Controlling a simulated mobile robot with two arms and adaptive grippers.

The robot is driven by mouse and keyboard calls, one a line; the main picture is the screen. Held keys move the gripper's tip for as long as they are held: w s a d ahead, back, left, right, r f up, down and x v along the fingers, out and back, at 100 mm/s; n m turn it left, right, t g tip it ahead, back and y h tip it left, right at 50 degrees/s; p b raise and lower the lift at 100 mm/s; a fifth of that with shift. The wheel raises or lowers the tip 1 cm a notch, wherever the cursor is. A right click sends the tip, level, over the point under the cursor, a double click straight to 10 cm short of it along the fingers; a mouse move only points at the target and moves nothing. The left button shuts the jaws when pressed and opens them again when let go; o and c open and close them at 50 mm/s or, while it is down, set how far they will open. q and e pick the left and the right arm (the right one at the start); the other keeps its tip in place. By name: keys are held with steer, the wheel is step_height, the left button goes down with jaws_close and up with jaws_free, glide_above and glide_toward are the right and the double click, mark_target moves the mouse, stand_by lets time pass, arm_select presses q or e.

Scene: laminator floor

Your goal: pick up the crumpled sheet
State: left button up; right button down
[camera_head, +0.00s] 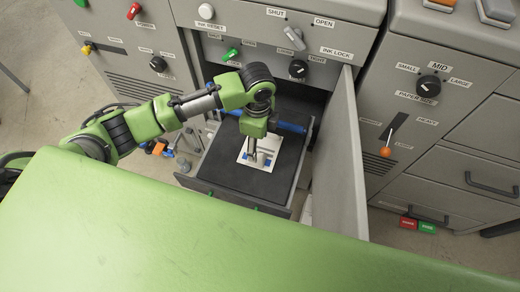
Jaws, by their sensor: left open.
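A white sheet (246,158) with blue marks lies on the black surface of an open drawer (228,177) in the middle machine. I take it for the crumpled sheet; its creases are too small to tell. My left gripper (254,158) points straight down over the sheet, with its fingers open. Its fingers hide part of the sheet, and I cannot tell whether they touch it. My right gripper is not in view.
An open grey door (341,160) stands to the right of the drawer. A blue roller (292,127) lies at the drawer's back. Machine fronts with knobs stand behind and at both sides.

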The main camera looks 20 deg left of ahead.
mark_target(261, 147)
arm_select(q)
step_height(261, 147, down, 3)
steer(key=shift+r, duration=0.1)
steer(key=f, duration=0.5)
steer(key=shift+s+a+f, duration=0.1)
steer(key=shift+a, duration=0.1)
steer(key=c, duration=1)
